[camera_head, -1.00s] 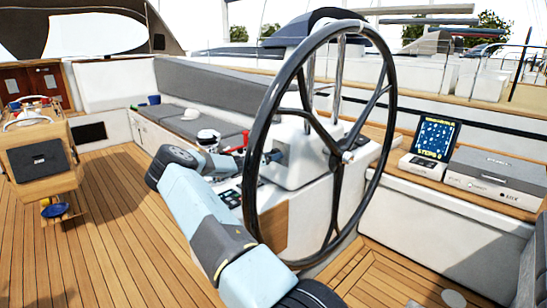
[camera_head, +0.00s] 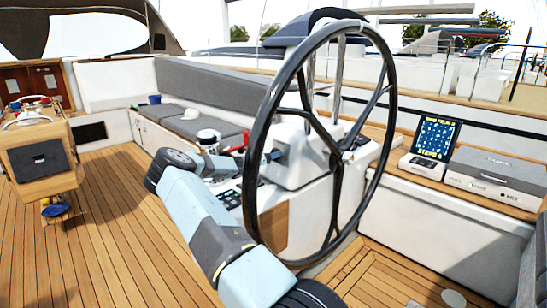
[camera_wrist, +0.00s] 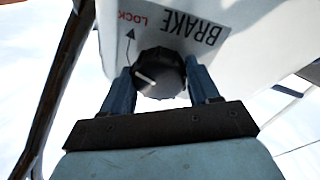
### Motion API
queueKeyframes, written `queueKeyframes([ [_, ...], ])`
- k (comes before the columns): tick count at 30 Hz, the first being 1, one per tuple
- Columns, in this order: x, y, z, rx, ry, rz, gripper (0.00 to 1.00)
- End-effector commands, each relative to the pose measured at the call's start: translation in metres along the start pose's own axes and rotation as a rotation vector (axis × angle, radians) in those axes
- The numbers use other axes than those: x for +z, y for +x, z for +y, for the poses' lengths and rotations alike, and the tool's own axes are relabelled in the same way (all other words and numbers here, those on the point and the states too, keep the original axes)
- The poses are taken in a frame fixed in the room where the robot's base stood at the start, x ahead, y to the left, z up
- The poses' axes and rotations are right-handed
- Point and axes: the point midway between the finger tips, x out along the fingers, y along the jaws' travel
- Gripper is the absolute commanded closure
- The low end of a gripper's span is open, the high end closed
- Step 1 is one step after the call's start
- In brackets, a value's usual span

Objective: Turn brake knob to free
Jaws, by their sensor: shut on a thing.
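The brake knob (camera_wrist: 158,76) is round and black with a white pointer line, in the wrist view. It sits on a white panel (camera_wrist: 255,50) under a label reading BRAKE and LOCK, upside down in this view, with a curved arrow beside it. My gripper (camera_wrist: 160,72) has one blue-grey finger on each side of the knob and is shut on it. The pointer slants toward the upper left of the wrist view. In the head view my gripper (camera_head: 272,157) is at the white wheel pedestal (camera_head: 300,165), behind the wheel rim; the knob cannot be made out there.
The large black steering wheel (camera_head: 282,82) stands close in front of my gripper and beside my forearm. A screen (camera_head: 434,138) and a grey case (camera_head: 497,172) sit on the right-hand ledge.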

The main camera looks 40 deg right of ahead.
Motion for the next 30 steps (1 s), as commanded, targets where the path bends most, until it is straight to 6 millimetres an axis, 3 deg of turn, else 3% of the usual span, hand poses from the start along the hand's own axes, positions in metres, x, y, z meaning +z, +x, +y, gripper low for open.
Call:
queueKeyframes([
  [30, 0.0018, -0.0065, -0.0035, -0.060, -0.948, 0.123, 0.70],
])
